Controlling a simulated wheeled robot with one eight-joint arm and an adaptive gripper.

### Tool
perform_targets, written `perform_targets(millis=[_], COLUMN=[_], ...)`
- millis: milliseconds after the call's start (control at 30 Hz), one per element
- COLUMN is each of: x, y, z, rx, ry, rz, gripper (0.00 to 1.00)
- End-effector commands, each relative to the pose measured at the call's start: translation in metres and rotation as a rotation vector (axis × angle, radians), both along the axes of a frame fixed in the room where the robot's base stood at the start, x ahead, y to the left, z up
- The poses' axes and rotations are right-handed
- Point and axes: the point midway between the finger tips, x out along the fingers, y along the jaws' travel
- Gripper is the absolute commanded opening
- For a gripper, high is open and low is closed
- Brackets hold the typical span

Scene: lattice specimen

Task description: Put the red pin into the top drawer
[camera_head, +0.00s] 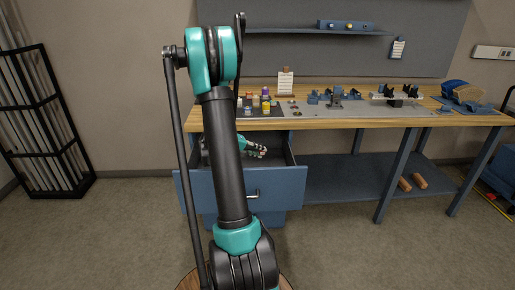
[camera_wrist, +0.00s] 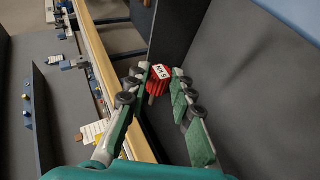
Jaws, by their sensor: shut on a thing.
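The top drawer (camera_head: 285,187) of the blue unit under the bench is pulled open, with its front panel and handle facing me. My gripper (camera_head: 258,152) is inside or just above the open drawer, below the benchtop edge. In the wrist view, my gripper (camera_wrist: 162,74) is shut on the red pin (camera_wrist: 157,86), which has a white label with dark marks at its end. The drawer's grey inside (camera_wrist: 255,85) lies around and beyond the fingers. I cannot tell whether the pin touches the drawer floor. My arm hides part of the drawer in the head view.
The wooden benchtop (camera_head: 330,122) edge runs close to my gripper. Small jars (camera_head: 265,101), a clipboard (camera_head: 286,82) and several fixtures stand on the bench. A lower shelf (camera_head: 340,180) holds wooden cylinders (camera_head: 419,181). A black rack (camera_head: 45,125) stands at left. Floor in front is clear.

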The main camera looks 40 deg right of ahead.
Motion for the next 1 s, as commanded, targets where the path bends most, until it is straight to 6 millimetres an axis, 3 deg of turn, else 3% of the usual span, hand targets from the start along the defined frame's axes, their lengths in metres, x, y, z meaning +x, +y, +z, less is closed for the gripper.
perform_targets(millis=[400, 900, 933, 1000], x=[0.000, 0.000, 0.000, 0.000], y=[0.000, 0.000, 0.000, 0.000], z=[-0.040, -0.049, -0.049, -0.049], rx=[0.000, 0.000, 0.000, 0.000], ry=[0.000, 0.000, 0.000, 0.000], rz=[0.000, 0.000, 0.000, 0.000], gripper=[0.00, 0.00, 0.26, 0.35])
